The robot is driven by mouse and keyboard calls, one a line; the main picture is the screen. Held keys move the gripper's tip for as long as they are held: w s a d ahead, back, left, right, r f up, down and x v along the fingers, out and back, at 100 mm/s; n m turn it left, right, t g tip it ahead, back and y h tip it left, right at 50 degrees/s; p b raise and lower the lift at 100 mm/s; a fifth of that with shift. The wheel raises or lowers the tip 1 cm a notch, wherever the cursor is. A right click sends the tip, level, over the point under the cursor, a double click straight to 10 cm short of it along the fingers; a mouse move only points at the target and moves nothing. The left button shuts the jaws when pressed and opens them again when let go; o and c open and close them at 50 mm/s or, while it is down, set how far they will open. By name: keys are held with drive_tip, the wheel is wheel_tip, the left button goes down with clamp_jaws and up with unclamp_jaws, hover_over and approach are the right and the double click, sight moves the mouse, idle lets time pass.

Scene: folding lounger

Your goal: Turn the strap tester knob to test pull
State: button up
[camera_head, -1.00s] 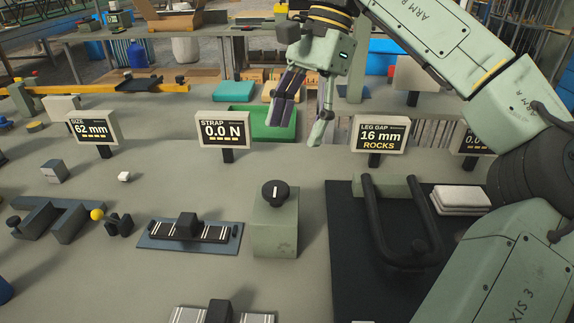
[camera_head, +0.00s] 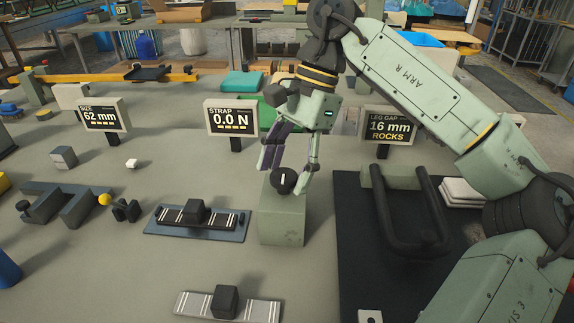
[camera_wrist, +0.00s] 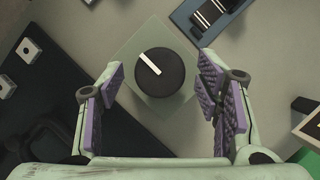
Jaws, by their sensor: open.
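The strap tester knob (camera_head: 284,181) is a round black dial with a white pointer line. It sits on top of a grey-green block (camera_head: 281,220) on the bench. In the wrist view the knob (camera_wrist: 159,72) lies between and just ahead of my two purple-padded fingers, and its white line slants toward the upper left. My gripper (camera_head: 287,172) is open above and around the knob, with a gap on each side in the wrist view. The strap display (camera_head: 232,118) reads 0.0 N. Whether the fingertips are at knob height is hard to tell.
A strap fixture (camera_head: 197,217) lies left of the block, and another strap piece (camera_head: 228,305) lies in front. A black tubular frame (camera_head: 412,215) stands on the dark mat (camera_head: 352,270) to the right. The leg gap display (camera_head: 389,127) stands behind it.

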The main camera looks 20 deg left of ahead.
drive_tip(key=shift+c, duration=0.6)
drive_tip(key=c, duration=1)
drive_tip(key=shift+c, duration=0.2)
